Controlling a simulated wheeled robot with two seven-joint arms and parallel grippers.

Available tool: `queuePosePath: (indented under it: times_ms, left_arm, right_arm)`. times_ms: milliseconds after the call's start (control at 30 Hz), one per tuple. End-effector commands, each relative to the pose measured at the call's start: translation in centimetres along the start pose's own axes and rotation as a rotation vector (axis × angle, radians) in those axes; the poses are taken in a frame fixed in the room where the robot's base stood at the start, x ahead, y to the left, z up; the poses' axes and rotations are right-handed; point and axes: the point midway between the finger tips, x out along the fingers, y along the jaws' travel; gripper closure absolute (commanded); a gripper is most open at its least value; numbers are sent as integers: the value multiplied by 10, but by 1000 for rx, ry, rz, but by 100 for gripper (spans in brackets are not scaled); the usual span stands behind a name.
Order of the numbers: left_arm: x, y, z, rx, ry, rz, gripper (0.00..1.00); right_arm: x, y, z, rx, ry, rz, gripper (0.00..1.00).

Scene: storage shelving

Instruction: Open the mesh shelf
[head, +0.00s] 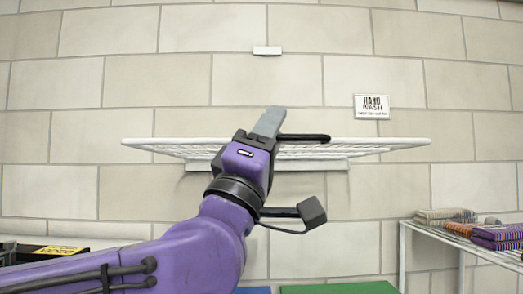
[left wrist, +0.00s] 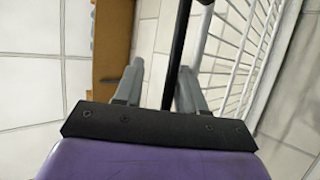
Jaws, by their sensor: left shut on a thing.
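The white mesh shelf (head: 395,144) juts from the brick wall, seen almost edge-on in the head view. Its wire grid also fills the right side of the left wrist view (left wrist: 243,50). My left gripper (head: 268,122) is in front of the shelf's middle and hides part of it. In the left wrist view a thin black bar (left wrist: 178,60) runs between my left gripper's fingers (left wrist: 158,85). The gripper is shut on this bar. The bar (head: 303,138) also shows beside the gripper in the head view, against the shelf's front. How it joins the shelf is hidden. My right gripper is not in view.
A hand-wash sign (head: 373,106) hangs above the shelf, and a small white block (head: 267,50) is higher on the wall. At the right a white rack (head: 403,240) holds folded cloths (head: 497,236). A green surface (head: 340,288) lies below.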

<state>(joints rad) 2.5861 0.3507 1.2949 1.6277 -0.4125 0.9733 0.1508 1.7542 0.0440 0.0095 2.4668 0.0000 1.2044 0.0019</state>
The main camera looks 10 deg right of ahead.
Motion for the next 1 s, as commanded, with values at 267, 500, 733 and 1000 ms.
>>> queuePosePath:
  times_ms: [267,500,733,1000]
  left_arm:
    - [-59,8,-3,1,5,16,77]
    - [-71,3,-2,-2,4,9,77]
    - [-66,4,-3,-2,3,3,100]
    - [-55,15,94,-144,-145,-62,100]
  right_arm:
    - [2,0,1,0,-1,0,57]
    - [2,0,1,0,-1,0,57]
    - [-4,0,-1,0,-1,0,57]
    - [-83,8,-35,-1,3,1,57]
